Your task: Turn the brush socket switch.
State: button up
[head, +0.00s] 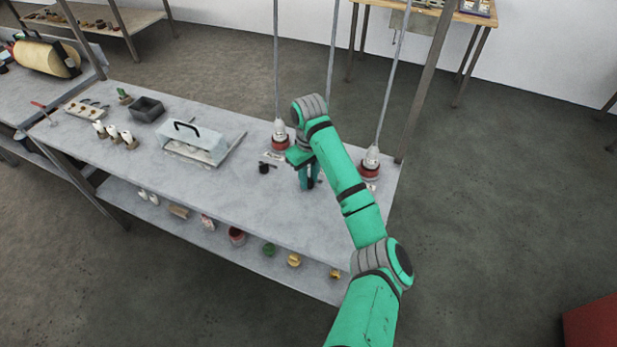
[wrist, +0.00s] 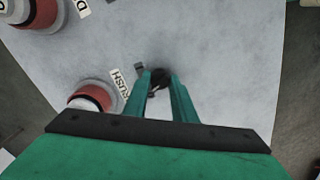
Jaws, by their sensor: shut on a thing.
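The brush socket switch is a small black knob (wrist: 160,76) at the fingertips of my gripper in the wrist view. My gripper (head: 309,184) points down at the worktop in the head view, and its green fingers (wrist: 161,88) are shut on the knob. A white label (wrist: 117,82) reading "RUSH", its first letter hidden, lies left of the knob. A red socket with a pale rim (wrist: 90,97) stands beside the label, partly hidden by my gripper. The knob's turn angle cannot be made out.
Other red sockets stand on the worktop, one left (head: 280,135) and one right (head: 369,168), under hanging cords. A black knob (head: 264,168) sits by the left one. A clear-sided box with a black handle (head: 196,143) and a dark tray (head: 146,109) stand further left. The front worktop is clear.

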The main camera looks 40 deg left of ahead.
jog(key=shift+f+n, duration=0.1)
jog(key=shift+n, duration=0.4)
jog(key=o, duration=1)
jog(key=shift+o, duration=0.2)
jog(key=shift+s+a, duration=0.1)
jog(key=shift+a, duration=0.05)
jog(key=shift+d, duration=0.2)
jog(key=shift+r, duration=0.45)
notch_tip(320, 180, up, 10)
jog(key=shift+a, duration=0.25)
jog(key=shift+d, duration=0.1)
